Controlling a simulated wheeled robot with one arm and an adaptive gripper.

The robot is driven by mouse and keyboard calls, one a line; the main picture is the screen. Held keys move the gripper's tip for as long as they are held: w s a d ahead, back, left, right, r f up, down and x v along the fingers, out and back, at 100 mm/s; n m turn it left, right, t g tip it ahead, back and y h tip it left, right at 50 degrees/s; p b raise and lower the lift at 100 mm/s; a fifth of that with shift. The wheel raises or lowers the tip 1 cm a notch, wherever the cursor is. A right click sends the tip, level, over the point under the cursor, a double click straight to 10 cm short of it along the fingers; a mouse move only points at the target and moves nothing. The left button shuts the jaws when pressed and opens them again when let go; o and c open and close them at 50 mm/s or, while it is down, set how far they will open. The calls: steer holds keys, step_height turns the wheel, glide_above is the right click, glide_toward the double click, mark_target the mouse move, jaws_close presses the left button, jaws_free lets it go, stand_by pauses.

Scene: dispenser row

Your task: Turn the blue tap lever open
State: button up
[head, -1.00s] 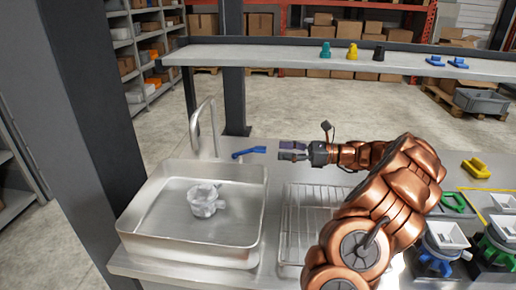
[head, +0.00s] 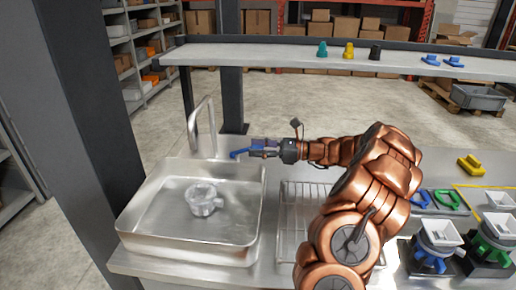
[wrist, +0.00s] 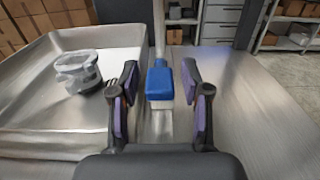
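The blue tap lever (head: 238,153) sticks out from the base of the tall curved metal tap (head: 210,125) at the back right of the sink. In the wrist view the blue lever (wrist: 159,82) lies between the two fingers of my gripper (wrist: 160,85), with a gap on each side. My gripper (head: 262,150) is open and level with the lever in the head view. The fingers overlap the lever's right end there. A clear cup (head: 203,199) stands in the sink (head: 150,232); the cup also shows at left in the wrist view (wrist: 77,72).
A wire rack (head: 290,218) lies right of the sink. Dispensers with blue (head: 432,262) and green (head: 492,250) parts stand at the right. A raised shelf (head: 300,56) with small coloured pieces runs behind the counter.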

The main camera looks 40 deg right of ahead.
jaws_close()
stand_by(0.3)
